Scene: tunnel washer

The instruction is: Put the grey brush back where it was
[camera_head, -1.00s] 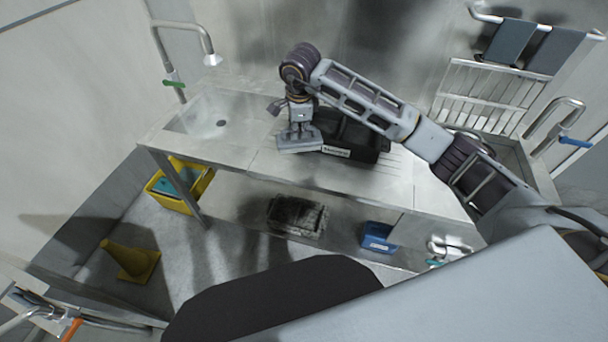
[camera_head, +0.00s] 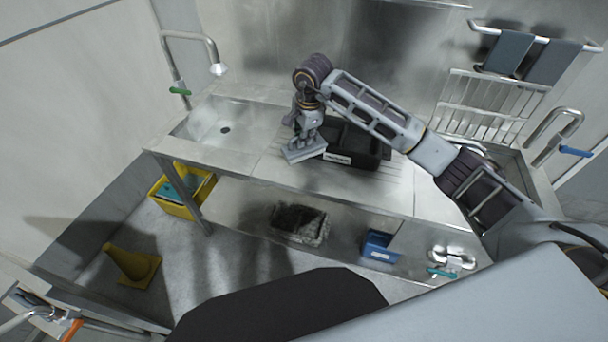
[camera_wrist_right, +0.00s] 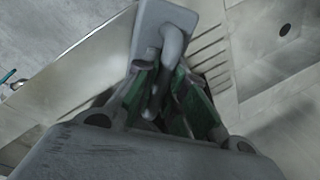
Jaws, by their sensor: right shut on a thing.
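The grey brush (camera_head: 304,151) is a light grey block with a curved handle. It is held over the steel counter, at the left end of the black crate (camera_head: 339,159). My right gripper (camera_head: 307,135) is above the brush and shut on its handle. In the right wrist view, the handle (camera_wrist_right: 170,45) runs between the green-lined fingers of the gripper (camera_wrist_right: 165,95), and the flat brush block (camera_wrist_right: 150,15) shows beyond. I cannot tell whether the brush touches the counter. My left gripper is not in view.
A sink basin (camera_head: 205,122) with a tap (camera_head: 215,67) lies to the left. A drying rack (camera_head: 487,105) and hung grey cloths (camera_head: 508,52) are at right. A yellow cone (camera_head: 132,262) stands on the floor.

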